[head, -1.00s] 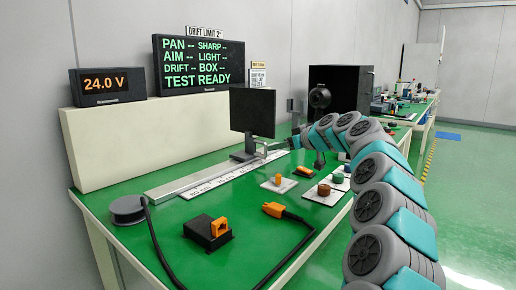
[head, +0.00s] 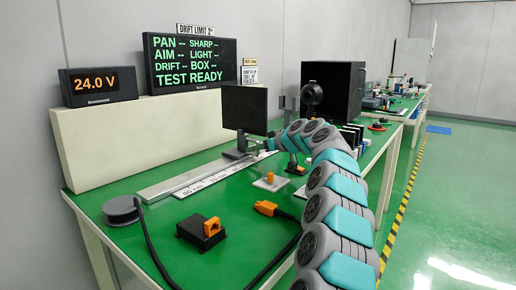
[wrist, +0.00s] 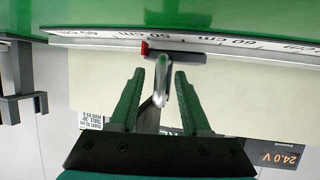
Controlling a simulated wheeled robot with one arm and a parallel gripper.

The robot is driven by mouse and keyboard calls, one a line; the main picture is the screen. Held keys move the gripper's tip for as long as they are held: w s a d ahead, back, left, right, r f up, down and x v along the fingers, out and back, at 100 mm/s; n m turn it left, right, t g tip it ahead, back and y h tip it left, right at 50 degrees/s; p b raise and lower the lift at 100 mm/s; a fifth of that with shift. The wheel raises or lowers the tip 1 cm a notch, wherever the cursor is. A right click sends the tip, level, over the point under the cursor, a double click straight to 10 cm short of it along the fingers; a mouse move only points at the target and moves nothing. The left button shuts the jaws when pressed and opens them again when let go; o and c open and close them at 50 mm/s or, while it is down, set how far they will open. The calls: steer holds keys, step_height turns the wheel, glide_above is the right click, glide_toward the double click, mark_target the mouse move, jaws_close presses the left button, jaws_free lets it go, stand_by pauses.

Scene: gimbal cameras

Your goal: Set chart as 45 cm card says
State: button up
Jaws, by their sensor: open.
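The chart (head: 244,109) is a dark upright panel on a stand on the metal rail (head: 190,181). A white scale strip (head: 200,186) runs along the rail. In the wrist view, the strip (wrist: 225,42) carries centimetre marks, and a dark carriage (wrist: 178,57) with a red pointer (wrist: 145,47) lies against it. My gripper (wrist: 160,75) is open, with a grey upright handle (wrist: 160,92) between its green fingers; I cannot tell whether they touch it. The instruction card (wrist: 90,122) is partly hidden and looks to read 45 cm. The head view shows the card (head: 250,75) too small to read.
The screen (head: 190,62) shows blank values and TEST READY; a display (head: 97,85) shows 24.0 V. A black box (head: 335,90) and a gimbal camera (head: 312,96) stand behind my arm. An orange-socketed block (head: 203,230), orange plug (head: 266,208) and cable lie in front.

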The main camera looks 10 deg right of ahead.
steer(key=shift+c, duration=0.3)
jaws_close()
stand_by(1.1)
